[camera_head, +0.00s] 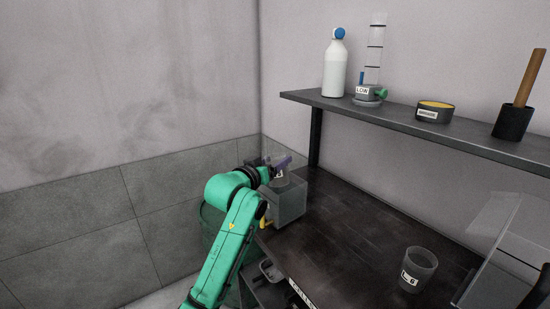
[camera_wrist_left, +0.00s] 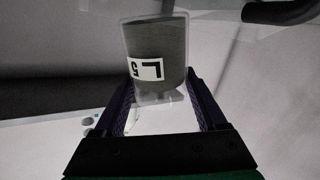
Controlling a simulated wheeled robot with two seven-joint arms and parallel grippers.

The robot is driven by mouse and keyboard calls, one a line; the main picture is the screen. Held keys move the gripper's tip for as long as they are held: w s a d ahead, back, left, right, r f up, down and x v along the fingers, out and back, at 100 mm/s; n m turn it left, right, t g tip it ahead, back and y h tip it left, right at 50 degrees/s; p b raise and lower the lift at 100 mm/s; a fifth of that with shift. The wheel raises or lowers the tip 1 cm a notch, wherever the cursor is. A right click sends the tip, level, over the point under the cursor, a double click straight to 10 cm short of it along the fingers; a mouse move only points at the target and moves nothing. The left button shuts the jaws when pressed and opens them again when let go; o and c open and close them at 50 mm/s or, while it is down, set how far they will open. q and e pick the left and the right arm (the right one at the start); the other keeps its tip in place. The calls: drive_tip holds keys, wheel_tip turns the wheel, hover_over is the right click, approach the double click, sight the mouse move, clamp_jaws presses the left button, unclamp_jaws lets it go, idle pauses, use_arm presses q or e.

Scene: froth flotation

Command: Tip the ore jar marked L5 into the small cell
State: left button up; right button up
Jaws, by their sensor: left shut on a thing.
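My left gripper (camera_head: 281,163) is at the far left end of the bench, above the grey box-shaped cell (camera_head: 290,207). It is shut on the ore jar marked L5 (camera_wrist_left: 158,48), a clear jar with dark grey ore inside. In the left wrist view the jar stands between the two fingers (camera_wrist_left: 158,112), and its white label appears upside down. In the head view the jar is small and partly hidden by the gripper, so its exact tilt is unclear. My right gripper is not in view.
Another clear jar (camera_head: 418,268), its label looking like L6, stands at the bench's front right. A clear sloped panel (camera_head: 500,240) is at the right. The shelf (camera_head: 440,137) above holds a white bottle (camera_head: 335,68), a cylinder, a yellow-topped dish and a black pot. The bench middle is clear.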

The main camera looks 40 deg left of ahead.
sight(268, 156)
use_arm(q)
drive_tip(key=n+g+h+p, duration=0.1)
drive_tip(key=n+p, duration=0.2)
drive_tip(key=r+n+g+h+p, duration=0.1)
drive_tip(key=n+p, duration=0.2)
drive_tip(key=shift+w, duration=0.1)
drive_tip(key=n+h+p, duration=0.1)
drive_tip(key=n+p, duration=0.1)
drive_tip(key=p, duration=0.2)
drive_tip(key=a+r+n+g+h+p, duration=0.1)
drive_tip(key=n+h+p, duration=0.1)
drive_tip(key=p, duration=0.3)
drive_tip(key=a+n+h+p, duration=0.1)
drive_tip(key=p, duration=0.4)
drive_tip(key=shift+w+a+r+n+h, duration=0.2)
drive_tip(key=shift+w+r+n+h, duration=0.1)
drive_tip(key=shift+n, duration=0.1)
drive_tip(key=shift+a+n+g+h+p, duration=0.25)
drive_tip(key=shift+n+p, duration=0.35)
drive_tip(key=shift+p, duration=0.3)
drive_tip(key=shift+a+f+n+h, duration=0.1)
drive_tip(key=shift+f+n+h, duration=0.05)
drive_tip(key=shift+n+h, duration=0.25)
drive_tip(key=shift+y, duration=0.25)
